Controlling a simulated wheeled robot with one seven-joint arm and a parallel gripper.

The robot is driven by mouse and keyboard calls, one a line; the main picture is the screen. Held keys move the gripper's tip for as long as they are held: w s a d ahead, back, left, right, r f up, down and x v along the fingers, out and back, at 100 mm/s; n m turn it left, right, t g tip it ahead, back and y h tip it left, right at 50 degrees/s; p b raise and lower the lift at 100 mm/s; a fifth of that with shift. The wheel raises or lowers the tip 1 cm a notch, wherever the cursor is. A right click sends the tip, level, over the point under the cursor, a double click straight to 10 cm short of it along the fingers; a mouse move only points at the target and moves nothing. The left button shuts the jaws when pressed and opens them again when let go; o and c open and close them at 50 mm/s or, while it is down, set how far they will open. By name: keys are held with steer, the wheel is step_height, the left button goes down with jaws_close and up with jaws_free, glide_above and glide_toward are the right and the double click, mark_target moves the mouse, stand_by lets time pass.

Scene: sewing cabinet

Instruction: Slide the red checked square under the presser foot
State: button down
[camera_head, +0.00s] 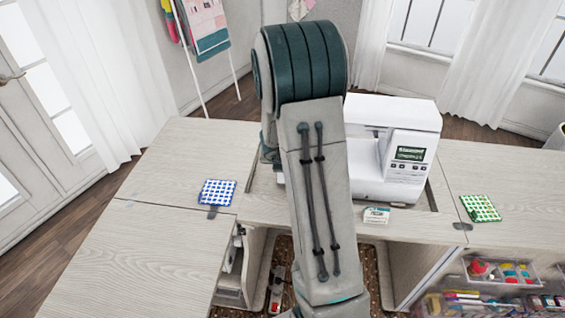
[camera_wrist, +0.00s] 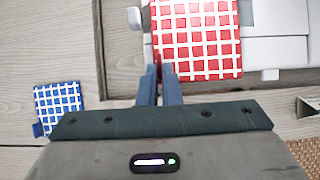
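The red checked square (camera_wrist: 196,40), red with a white grid, shows in the wrist view. It lies over the white bed of the sewing machine (camera_wrist: 283,50). My gripper (camera_wrist: 160,70) is shut, its fingertips pinching the square's lower left edge. In the head view the white sewing machine (camera_head: 410,125) with its lit screen stands right of my arm. My arm hides the red square, my gripper and the machine's left part there. The presser foot shows in neither view, so I cannot tell how the square lies relative to it.
A blue checked square (camera_head: 217,192) lies on the left tabletop, also in the wrist view (camera_wrist: 58,103). A green checked square (camera_head: 480,208) lies on the right. A small white box (camera_head: 376,215) sits before the machine. The left tabletop (camera_head: 140,255) is largely clear.

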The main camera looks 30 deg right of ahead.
steer(key=shift+w+d, duration=0.1)
steer(key=shift+w, duration=0.05)
steer(key=shift+w+d+p, duration=0.45)
steer(key=shift+w+p, duration=0.05)
steer(key=shift+w, duration=0.15)
steer(key=shift+w+d, duration=0.1)
steer(key=shift+w, duration=0.05)
steer(key=shift+w+d+p, duration=0.35)
steer(key=shift+w+p, duration=0.1)
steer(key=shift+w, duration=0.05)
stand_by(0.5)
steer(key=c, duration=1.5)
jaws_free()
steer(key=shift+c, duration=0.2)
steer(key=p+v, duration=0.6)
steer(key=v, duration=0.7)
steer(key=shift+s+r, duration=0.2)
steer(key=shift+r, duration=0.1)
